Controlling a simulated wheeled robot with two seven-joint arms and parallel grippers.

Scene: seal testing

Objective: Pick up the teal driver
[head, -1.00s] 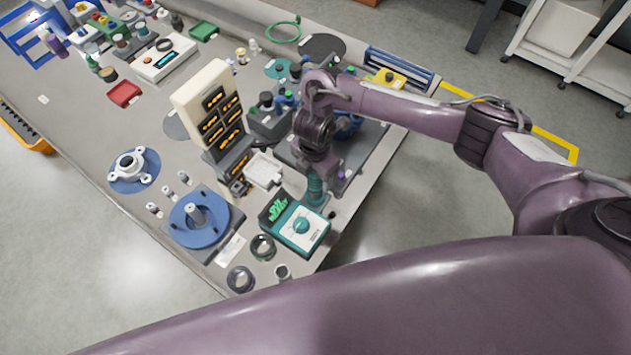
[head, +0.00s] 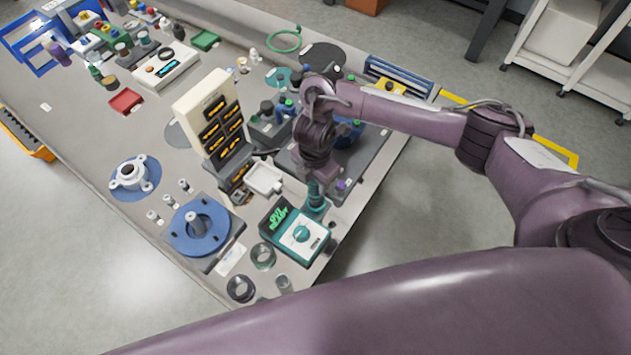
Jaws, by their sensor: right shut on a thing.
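The teal driver (head: 316,200) stands roughly upright near the front right edge of the bench, just behind the teal tester box. My right gripper (head: 317,182) points down at its upper part and is shut on it. The fingertips and the driver's top are partly hidden by the wrist, and I cannot tell whether the driver's foot still touches the bench. My left gripper is not in view; a large purple link of mine crosses the bottom of the picture.
The teal tester box (head: 302,234) with a green display stands close in front of the driver. A white tray (head: 265,178), a cream panel (head: 206,106) and a blue round fixture (head: 200,229) are to the left. Dark rings (head: 240,288) lie at the front corner.

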